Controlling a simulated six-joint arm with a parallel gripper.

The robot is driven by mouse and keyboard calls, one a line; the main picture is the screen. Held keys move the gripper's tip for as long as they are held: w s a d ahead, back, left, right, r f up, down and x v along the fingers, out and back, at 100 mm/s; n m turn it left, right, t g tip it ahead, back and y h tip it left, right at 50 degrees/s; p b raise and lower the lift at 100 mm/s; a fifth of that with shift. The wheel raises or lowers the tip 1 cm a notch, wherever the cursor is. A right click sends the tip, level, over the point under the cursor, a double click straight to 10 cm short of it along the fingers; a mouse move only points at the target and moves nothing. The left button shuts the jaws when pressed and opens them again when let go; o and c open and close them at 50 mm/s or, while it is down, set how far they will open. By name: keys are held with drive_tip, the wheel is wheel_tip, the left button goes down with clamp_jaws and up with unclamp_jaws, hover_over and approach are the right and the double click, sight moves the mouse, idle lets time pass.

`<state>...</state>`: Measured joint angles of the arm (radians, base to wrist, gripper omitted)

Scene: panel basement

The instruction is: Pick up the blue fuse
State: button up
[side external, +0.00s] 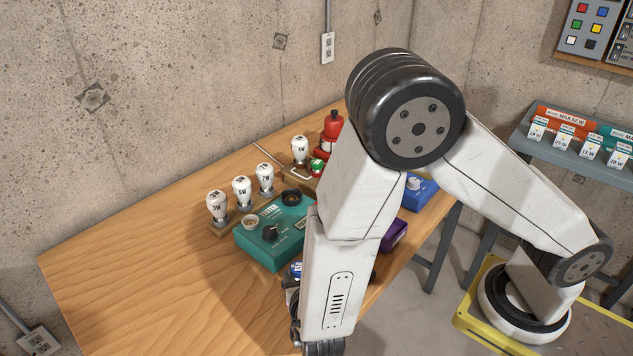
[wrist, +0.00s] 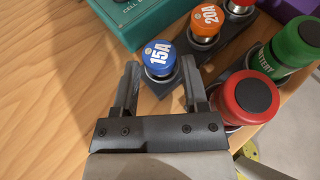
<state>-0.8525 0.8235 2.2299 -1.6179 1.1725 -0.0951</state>
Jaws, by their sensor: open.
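The blue fuse (wrist: 159,58) is a round blue-capped piece marked 15A, standing in the end of a dark holder in the wrist view. My gripper (wrist: 161,77) is open, with one finger to the left of the blue fuse and the other to its right. The fuse sits between and slightly beyond the fingertips; I cannot tell whether either finger touches it. In the side view a small bit of blue (side external: 296,269) shows at the left edge of my arm, and my arm hides most of that area.
An orange 20A fuse (wrist: 207,18) stands beside the blue one. A red-topped cylinder (wrist: 246,96) and a green battery (wrist: 291,47) crowd the right. A teal box (side external: 275,233) and several white bulbs (side external: 242,190) stand behind. The wooden table (side external: 120,260) is clear at left.

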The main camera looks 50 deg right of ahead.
sight(299, 271)
drive_tip(key=shift+x, duration=2.45)
clamp_jaws()
drive_tip(key=shift+r, duration=0.1)
wheel_tip(299, 271, up, 10)
drive_tip(key=shift+w, duration=0.1)
